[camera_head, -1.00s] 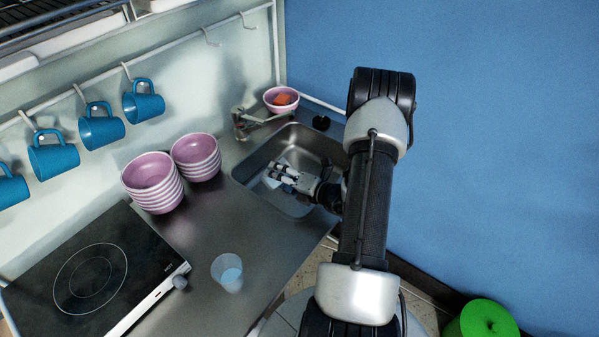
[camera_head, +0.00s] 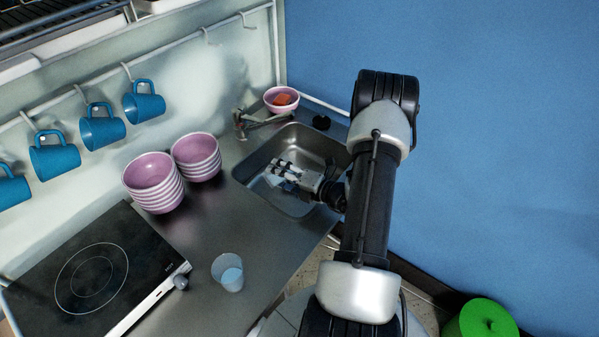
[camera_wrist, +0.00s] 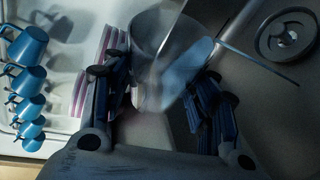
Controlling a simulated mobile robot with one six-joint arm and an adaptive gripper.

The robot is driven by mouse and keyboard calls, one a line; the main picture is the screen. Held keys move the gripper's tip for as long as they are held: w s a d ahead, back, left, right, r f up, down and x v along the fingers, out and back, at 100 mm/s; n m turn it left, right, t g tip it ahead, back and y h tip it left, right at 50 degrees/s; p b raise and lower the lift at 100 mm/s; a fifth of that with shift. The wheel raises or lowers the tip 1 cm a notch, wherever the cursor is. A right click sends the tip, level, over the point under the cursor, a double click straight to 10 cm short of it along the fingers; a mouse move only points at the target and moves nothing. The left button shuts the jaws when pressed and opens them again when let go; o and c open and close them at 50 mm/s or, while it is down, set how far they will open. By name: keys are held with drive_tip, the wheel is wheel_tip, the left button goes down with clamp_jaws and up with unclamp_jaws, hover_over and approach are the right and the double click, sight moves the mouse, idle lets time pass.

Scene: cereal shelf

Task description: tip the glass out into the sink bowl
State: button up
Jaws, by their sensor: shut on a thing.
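My gripper (camera_head: 284,172) is over the steel sink bowl (camera_head: 313,140), low within its outline in the head view. In the wrist view my gripper (camera_wrist: 155,85) is shut on a clear glass (camera_wrist: 150,35), with a finger on either side. The glass is tilted. A pale blue patch, looking like water, shows along its right side; how much is in it I cannot tell. In the head view the held glass is mostly hidden by the fingers. The round drain (camera_wrist: 286,38) shows at the wrist view's upper right.
A second glass (camera_head: 228,272) with pale blue contents stands on the counter (camera_head: 222,222). Striped bowl stacks (camera_head: 152,180) stand left of the sink. The tap (camera_head: 242,125) and a pink bowl (camera_head: 281,101) are behind it. Blue mugs (camera_head: 101,128) hang along the wall.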

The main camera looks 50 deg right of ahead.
drive_tip(key=shift+s+d+r+m, duration=0.15)
drive_tip(key=shift+d+r+m, duration=0.2)
drive_tip(key=shift+d+m, duration=0.2)
idle(0.6)
drive_tip(key=shift+d+r+m+t+y+p, duration=0.35)
drive_tip(key=shift+r+m+t+y+p, duration=0.2)
drive_tip(key=shift+m, duration=0.3)
idle(0.8)
drive_tip(key=a+f+n, duration=0.1)
drive_tip(key=a+f+n+g+h+b, duration=0.1)
drive_tip(key=n, duration=0.1)
drive_tip(key=shift+w+a+f+b, duration=0.15)
drive_tip(key=shift+w+a+b, duration=0.05)
drive_tip(key=shift+a+b, duration=0.1)
drive_tip(key=shift+d+f+n+h, duration=0.1)
drive_tip(key=shift+n+h, duration=0.15)
drive_tip(key=shift+n, duration=0.05)
drive_tip(key=shift+d, duration=0.15)
